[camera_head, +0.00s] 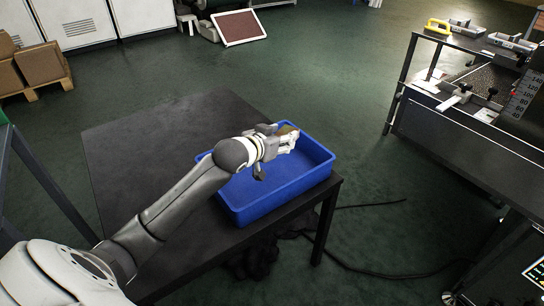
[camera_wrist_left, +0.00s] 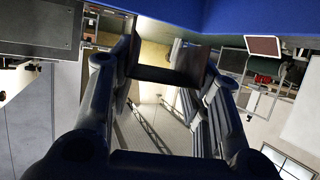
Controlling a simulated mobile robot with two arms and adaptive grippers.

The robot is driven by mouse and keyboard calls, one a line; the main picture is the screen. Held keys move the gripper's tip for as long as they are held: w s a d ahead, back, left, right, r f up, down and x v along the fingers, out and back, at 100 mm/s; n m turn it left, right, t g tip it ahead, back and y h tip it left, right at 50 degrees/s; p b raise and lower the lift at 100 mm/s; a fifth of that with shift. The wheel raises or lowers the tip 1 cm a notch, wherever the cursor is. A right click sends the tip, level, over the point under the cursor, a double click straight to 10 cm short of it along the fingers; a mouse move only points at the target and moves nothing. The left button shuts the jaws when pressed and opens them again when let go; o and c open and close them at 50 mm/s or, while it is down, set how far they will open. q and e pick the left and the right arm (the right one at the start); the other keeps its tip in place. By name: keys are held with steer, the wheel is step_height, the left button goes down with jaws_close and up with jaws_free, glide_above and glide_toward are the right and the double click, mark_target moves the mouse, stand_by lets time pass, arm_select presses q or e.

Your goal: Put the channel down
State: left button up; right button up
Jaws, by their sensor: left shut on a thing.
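My left gripper (camera_head: 287,139) reaches in from the left and is over the blue bin. It is shut on the channel (camera_head: 288,129), a small brownish piece mostly hidden by the fingers in the head view. In the left wrist view the channel (camera_wrist_left: 165,75) shows as a dark brown U-shaped piece between the fingertips of the left gripper (camera_wrist_left: 168,62). Whether the channel touches the bin cannot be told. My right gripper is not in view.
The blue bin (camera_head: 262,205) stands at the right end of a black table (camera_head: 150,130) and looks empty where visible. The table's far left part is clear. A machine bench (camera_head: 460,140) with a scale stands at right. Cables (camera_head: 370,268) lie on the floor.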

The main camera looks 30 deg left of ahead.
arm_select(q)
steer(key=w+a+f+b, duration=0.1)
steer(key=f, duration=0.1)
steer(key=w+a+f+b, duration=0.1)
steer(key=a+f, duration=0.1)
steer(key=f, duration=0.1)
steer(key=w+a+f+b, duration=0.1)
steer(key=f, duration=0.2)
steer(key=shift+a+f, duration=0.1)
steer(key=shift+a, duration=0.05)
steer(key=shift+f, duration=0.4)
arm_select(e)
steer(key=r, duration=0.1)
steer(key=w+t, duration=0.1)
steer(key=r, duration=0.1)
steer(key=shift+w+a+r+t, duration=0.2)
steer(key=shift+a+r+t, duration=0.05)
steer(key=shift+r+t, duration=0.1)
arm_select(q)
steer(key=shift+f, duration=0.6)
steer(key=o, duration=1.1)
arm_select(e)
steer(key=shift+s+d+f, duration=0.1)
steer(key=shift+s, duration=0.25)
